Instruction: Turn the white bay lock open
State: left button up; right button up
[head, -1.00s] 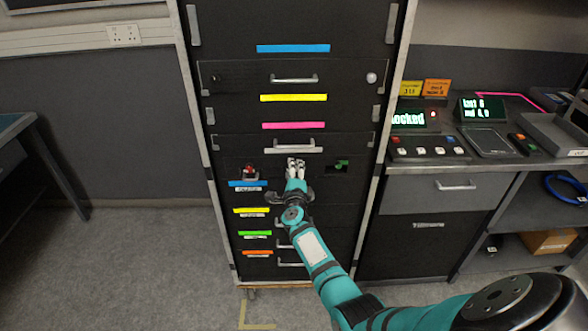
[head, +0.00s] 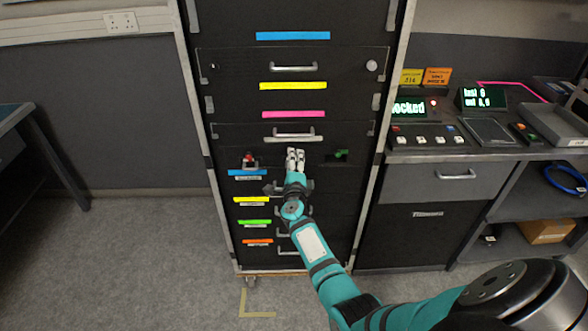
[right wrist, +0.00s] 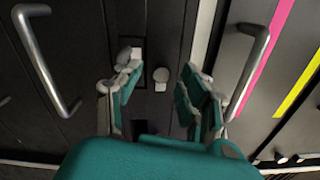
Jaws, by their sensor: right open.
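My right gripper (head: 296,155) is in front of the black cabinet, just under a drawer handle, with its two white fingers apart. In the right wrist view the open fingers (right wrist: 160,82) stand on either side of a small pale knob (right wrist: 161,75), which looks like the white bay lock. Nothing is visibly held; I cannot tell whether the fingers touch it. In the head view the gripper hides this knob. A red lock (head: 249,158) sits to its left and a green lock (head: 341,155) to its right on the same panel. My left gripper is not in view.
Bar handles stand out close by: one above the gripper (head: 293,136) and another at left in the right wrist view (right wrist: 45,60). A white round knob (head: 371,66) is higher on the cabinet. A display (head: 408,107) at right reads "locked". The floor at left is clear.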

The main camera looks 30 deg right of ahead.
jog(key=v, duration=0.6)
jog(key=shift+s+r, duration=0.2)
